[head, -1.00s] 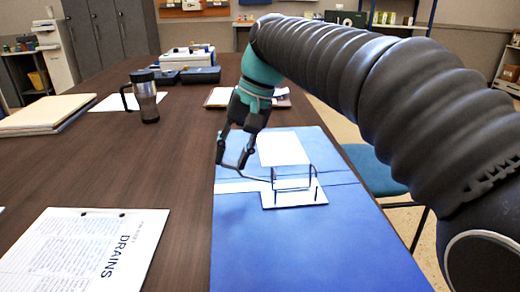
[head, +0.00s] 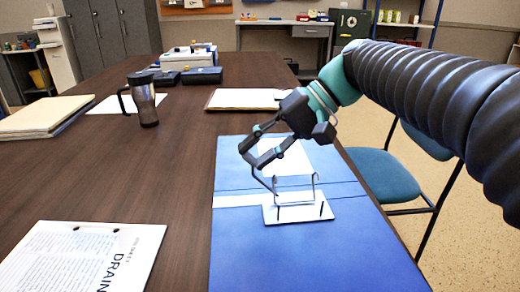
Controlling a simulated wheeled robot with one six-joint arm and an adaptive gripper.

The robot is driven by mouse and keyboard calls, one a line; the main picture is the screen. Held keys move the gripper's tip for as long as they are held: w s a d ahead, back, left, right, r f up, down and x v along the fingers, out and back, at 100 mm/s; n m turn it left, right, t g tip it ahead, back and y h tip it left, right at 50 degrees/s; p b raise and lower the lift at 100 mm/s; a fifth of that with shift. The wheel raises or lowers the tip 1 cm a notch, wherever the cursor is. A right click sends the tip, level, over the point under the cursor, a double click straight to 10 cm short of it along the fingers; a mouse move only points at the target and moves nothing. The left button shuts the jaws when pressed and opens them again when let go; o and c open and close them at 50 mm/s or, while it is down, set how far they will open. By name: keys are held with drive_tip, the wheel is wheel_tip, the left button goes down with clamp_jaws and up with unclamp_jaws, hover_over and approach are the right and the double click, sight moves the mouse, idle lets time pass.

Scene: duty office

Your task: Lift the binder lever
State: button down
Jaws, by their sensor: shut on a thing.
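The open blue binder (head: 265,250) lies flat on the table, with a white metal plate (head: 298,214) and thin wire rings (head: 315,188) standing on it. My gripper (head: 265,174) is above the left side of the plate, tilted down from the upper right. Its fingers are shut on the thin binder lever (head: 274,186), which stands steeply near the plate's left end. The fingertips partly hide the lever, so its exact grip point is hard to see. White paper (head: 285,160) lies behind the rings.
A travel mug (head: 145,100), a clipboard (head: 245,98) and dark cases (head: 200,76) stand farther back. Folders (head: 40,115) lie at left and a printed sheet (head: 85,255) at front left. A blue chair (head: 385,175) is at right. The table left of the binder is clear.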

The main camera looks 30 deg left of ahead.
drive_tip(key=c, duration=0.8)
unclamp_jaws()
drive_tip(key=shift+o, duration=0.2)
drive_tip(key=shift+d, duration=0.1)
drive_tip(key=v, duration=1.2)
